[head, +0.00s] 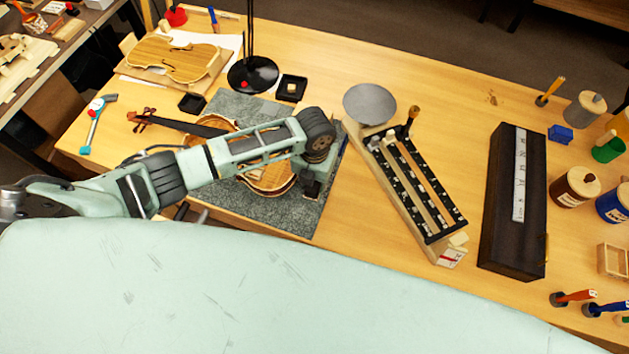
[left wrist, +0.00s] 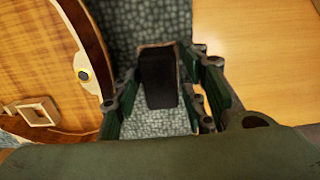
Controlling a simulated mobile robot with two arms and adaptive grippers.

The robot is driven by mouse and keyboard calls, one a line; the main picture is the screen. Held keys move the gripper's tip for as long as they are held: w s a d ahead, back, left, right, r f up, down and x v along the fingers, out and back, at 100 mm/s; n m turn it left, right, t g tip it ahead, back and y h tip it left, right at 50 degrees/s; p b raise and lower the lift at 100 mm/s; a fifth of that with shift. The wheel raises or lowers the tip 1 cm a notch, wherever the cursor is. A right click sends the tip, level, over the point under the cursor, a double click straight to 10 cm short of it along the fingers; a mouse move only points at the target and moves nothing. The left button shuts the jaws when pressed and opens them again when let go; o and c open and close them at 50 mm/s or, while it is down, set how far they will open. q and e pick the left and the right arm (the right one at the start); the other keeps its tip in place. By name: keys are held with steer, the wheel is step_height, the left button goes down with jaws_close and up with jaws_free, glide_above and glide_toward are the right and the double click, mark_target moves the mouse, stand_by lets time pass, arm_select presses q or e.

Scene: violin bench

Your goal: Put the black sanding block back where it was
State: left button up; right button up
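The black sanding block (left wrist: 158,80) shows in the left wrist view as a dark block with a thin brownish edge. It is between the two fingers of my left gripper (left wrist: 160,72), which appear to touch it on both sides. In the head view my left gripper (head: 313,186) points down over the right edge of the grey mat (head: 240,103), beside the violin (head: 270,178). The block cannot be made out there. Whether it touches the mat is unclear. My right gripper is not in view.
My left arm crosses above the violin. A lamp base (head: 253,75) and small black trays (head: 292,88) stand behind it. Bare table shows between mat and rack.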

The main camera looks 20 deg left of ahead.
arm_select(q)
steer(key=shift+o, duration=0.4)
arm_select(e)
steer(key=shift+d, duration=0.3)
arm_select(q)
steer(key=shift+r, duration=0.3)
step_height(320, 180, up, 12)
steer(key=b, duration=0.1)
steer(key=shift+b, duration=0.3)
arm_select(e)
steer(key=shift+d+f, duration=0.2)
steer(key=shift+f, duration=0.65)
arm_select(q)
steer(key=shift+f, duration=0.15)
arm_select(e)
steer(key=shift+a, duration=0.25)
arm_select(q)
steer(key=shift+s, duration=0.1)
